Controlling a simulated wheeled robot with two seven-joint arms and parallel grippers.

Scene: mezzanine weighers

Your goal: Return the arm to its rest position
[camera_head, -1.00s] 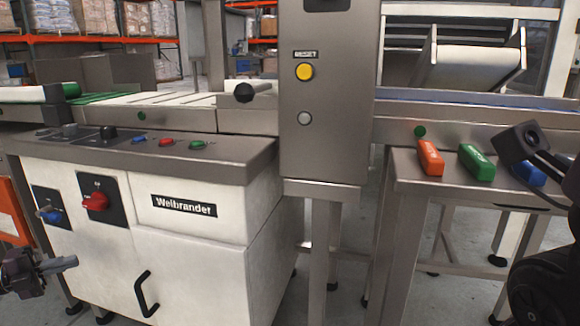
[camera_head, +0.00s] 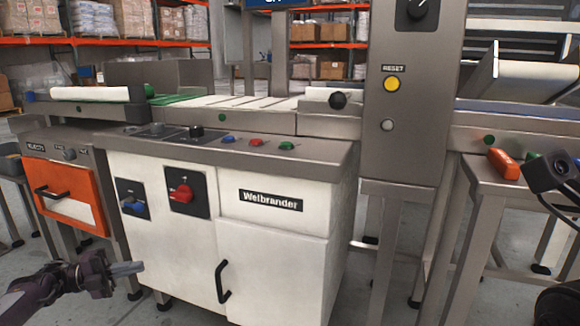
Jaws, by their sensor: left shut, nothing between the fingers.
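My left arm reaches in from the lower left corner. The fingers of my right gripper do not show clearly.
The cabinet has a red rotary switch (camera_head: 181,193), a blue switch (camera_head: 133,205) and a black door handle (camera_head: 222,282). An orange drawer (camera_head: 62,196) is at the left. A yellow reset button (camera_head: 392,84) is on the steel column. An orange block (camera_head: 503,164) lies on the right-hand table.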

